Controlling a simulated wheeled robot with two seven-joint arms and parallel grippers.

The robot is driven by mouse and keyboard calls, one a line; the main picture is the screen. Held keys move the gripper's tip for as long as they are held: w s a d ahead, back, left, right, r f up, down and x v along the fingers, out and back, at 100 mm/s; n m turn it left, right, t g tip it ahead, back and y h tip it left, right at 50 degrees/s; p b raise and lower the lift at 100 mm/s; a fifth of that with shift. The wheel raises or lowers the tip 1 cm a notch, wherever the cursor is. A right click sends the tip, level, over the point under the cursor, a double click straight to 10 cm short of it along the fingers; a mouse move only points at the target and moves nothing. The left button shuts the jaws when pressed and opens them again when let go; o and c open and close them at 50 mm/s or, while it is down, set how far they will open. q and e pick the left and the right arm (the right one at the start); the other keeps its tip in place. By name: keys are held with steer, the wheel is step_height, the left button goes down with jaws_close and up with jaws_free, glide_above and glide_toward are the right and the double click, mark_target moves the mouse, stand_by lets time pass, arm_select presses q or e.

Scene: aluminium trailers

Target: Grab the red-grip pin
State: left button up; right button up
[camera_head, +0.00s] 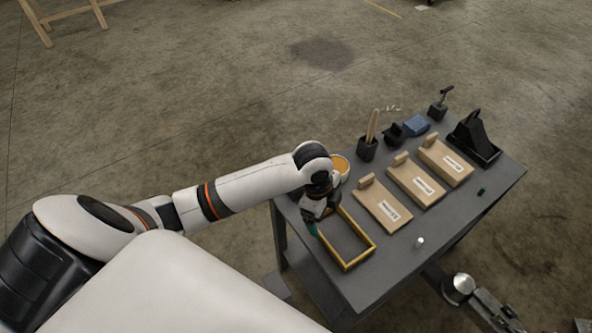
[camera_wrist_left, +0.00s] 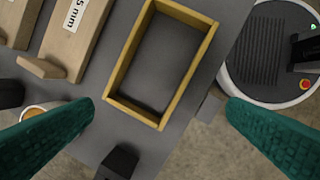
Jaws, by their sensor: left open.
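I cannot make out a red-grip pin in either view. My left gripper (camera_head: 314,222) is open and empty over the left part of the grey table, at the left edge of a yellow-rimmed tray (camera_head: 360,262). In the left wrist view its two teal fingers (camera_wrist_left: 161,105) are wide apart, with the tray (camera_wrist_left: 205,50) beyond them. The tray looks empty. A small pale upright piece (camera_head: 419,242) stands near the table's front edge, and a small dark green piece (camera_head: 481,191) lies further right.
Three wooden blocks with labels (camera_head: 383,205) (camera_head: 417,184) (camera_head: 446,162) lie in a row on the table. Behind them are an orange-rimmed bowl (camera_head: 341,165), a black holder with sticks (camera_head: 367,149), a blue item (camera_head: 416,125) and a black stand (camera_head: 473,138). The front right strip is mostly clear.

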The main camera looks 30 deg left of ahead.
arm_select(q)
steer(key=w+a+r+m+g+y, duration=0.2)
steer(key=w+a+r+m, duration=0.4)
steer(key=a+r, duration=0.6)
steer(key=shift+n, duration=0.4)
steer(key=f, duration=0.4)
steer(key=w+a+f, duration=0.1)
steer(key=f, duration=0.7)
steer(key=shift+w+a+f, duration=0.15)
steer(key=shift+w+a, duration=0.1)
steer(key=shift+w, duration=0.1)
steer(key=c, duration=1.1)
